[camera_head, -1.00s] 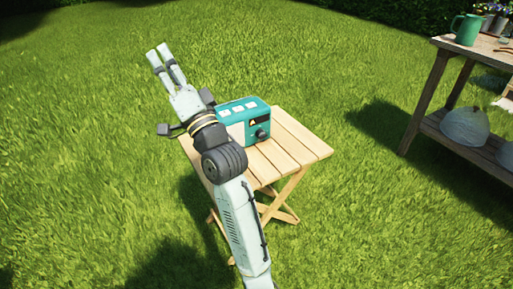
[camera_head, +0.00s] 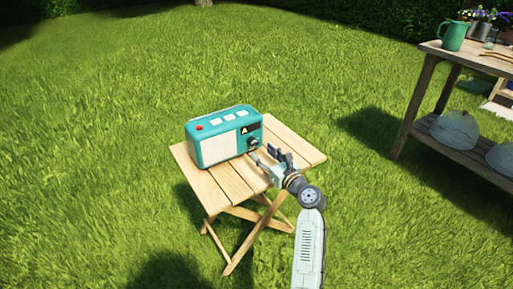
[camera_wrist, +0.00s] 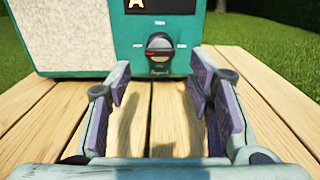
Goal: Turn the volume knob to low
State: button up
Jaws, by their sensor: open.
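A teal radio (camera_head: 222,136) stands upright on a small slatted wooden table (camera_head: 228,185). It has a pale speaker panel, a dark display and a dark round volume knob (camera_head: 253,143) low on its front right. In the wrist view the volume knob (camera_wrist: 159,46) has a grey bar across it with a red mark at its left end, and small labels sit around it. My gripper (camera_head: 266,153) is in front of the knob, open and empty. In the wrist view my gripper (camera_wrist: 163,88) has a finger on each side of the knob's line, short of it and not touching.
The tabletop in front of the radio is bare. A larger wooden workbench (camera_head: 470,52) stands at the right with a green jug (camera_head: 454,36), flowers, and pale rounded objects on its lower shelf. Grass surrounds both tables.

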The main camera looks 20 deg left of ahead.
aim_at(254, 144)
jog(key=x, duration=0.5)
jog(key=c, duration=1.1)
jog(key=shift+c, duration=0.2)
